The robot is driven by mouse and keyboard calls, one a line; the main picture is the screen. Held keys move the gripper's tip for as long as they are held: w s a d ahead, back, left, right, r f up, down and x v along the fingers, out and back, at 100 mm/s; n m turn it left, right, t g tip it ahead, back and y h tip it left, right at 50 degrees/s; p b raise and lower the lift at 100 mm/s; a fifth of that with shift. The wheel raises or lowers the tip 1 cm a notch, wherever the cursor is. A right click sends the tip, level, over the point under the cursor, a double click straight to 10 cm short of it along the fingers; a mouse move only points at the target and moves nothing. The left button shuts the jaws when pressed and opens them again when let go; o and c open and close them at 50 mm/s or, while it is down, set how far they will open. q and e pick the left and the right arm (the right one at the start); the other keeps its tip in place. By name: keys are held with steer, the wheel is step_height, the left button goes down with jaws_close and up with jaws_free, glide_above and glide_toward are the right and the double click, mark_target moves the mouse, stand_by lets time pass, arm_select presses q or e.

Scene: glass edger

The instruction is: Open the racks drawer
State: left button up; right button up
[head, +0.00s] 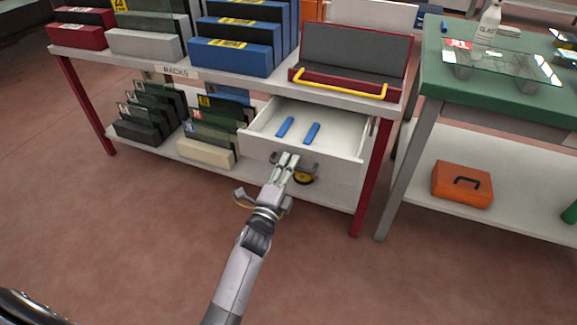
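The racks drawer (259,146) is a white drawer under the right part of the rack table, pulled well out. Two blue bars (312,132) lie inside it. A small "RACKS" label (176,72) sits on the table's front edge.
The rack table (265,85) holds racks and a red tray with a yellow bar (340,88). Small racks stand on its lower shelf (185,157). A green-topped bench (440,80) with an orange case (462,185) is at the right. The floor in front is clear.

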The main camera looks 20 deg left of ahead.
arm_select(q)
steer(key=s+f, duration=0.2)
steer(key=s, duration=0.9)
steer(key=shift+s+a, duration=0.2)
steer(key=shift+s, duration=0.2)
steer(key=shift+f, duration=0.1)
